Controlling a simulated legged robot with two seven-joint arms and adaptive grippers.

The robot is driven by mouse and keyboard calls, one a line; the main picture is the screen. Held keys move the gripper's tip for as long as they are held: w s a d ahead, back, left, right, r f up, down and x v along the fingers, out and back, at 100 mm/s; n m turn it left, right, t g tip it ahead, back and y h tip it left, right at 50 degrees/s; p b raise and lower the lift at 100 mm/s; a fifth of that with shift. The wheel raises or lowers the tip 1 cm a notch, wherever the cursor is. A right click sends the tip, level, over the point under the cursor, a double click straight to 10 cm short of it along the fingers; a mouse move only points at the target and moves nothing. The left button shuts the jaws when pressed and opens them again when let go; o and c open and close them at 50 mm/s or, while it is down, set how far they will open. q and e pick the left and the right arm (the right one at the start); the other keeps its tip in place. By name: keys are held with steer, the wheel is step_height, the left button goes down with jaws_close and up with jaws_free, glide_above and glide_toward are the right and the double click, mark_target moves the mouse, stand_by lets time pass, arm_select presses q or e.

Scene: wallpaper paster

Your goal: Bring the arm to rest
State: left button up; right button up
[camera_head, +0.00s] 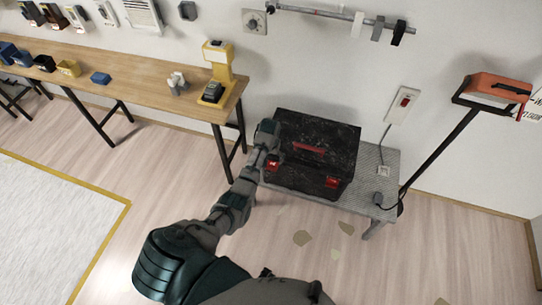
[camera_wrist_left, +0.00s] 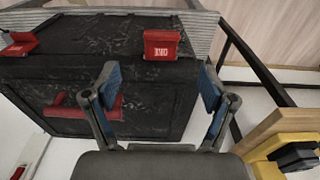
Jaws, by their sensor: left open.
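My left arm reaches up from the bottom of the head view. Its gripper (camera_head: 267,132) is at the left edge of a black toolbox (camera_head: 318,150) with red latches and a red handle. In the left wrist view the gripper (camera_wrist_left: 160,88) is open, with its two blue-padded fingers apart and nothing held between them. The toolbox (camera_wrist_left: 155,70) fills the space beyond the fingers; I cannot tell whether they touch it. My right gripper is not in view.
The toolbox stands on a low grey bench (camera_head: 376,160). A wooden table (camera_head: 135,77) at the left bears a yellow device (camera_head: 217,72) and small boxes. A long-handled orange tool (camera_head: 497,88) leans at the right. Flat scraps (camera_head: 302,238) lie on the otherwise clear floor.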

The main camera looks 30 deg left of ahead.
arm_select(q)
steer(key=shift+r, duration=0.55)
steer(key=s+d+f+m, duration=0.1)
steer(key=s+d+f, duration=0.1)
steer(key=s+f, duration=0.65)
steer(key=s+d+f+m+y, duration=0.1)
steer(key=s+f, duration=0.5)
steer(key=f, duration=0.5)
steer(key=s+d+f+m, duration=0.1)
steer(key=s+d+f, duration=0.1)
steer(key=s+f, duration=0.65)
steer(key=s+d+f, duration=0.2)
steer(key=s+f, duration=0.2)
steer(key=s, duration=0.6)
steer(key=s+d+f+m, duration=0.1)
steer(key=s+f, duration=0.3)
steer(key=s, duration=0.6)
steer(key=s+d+f+m+h, duration=0.1)
steer(key=s+f, duration=0.4)
steer(key=s, duration=0.5)
steer(key=shift+d+b, duration=0.35)
steer(key=shift+d, duration=0.55)
steer(key=shift+w, duration=0.1)
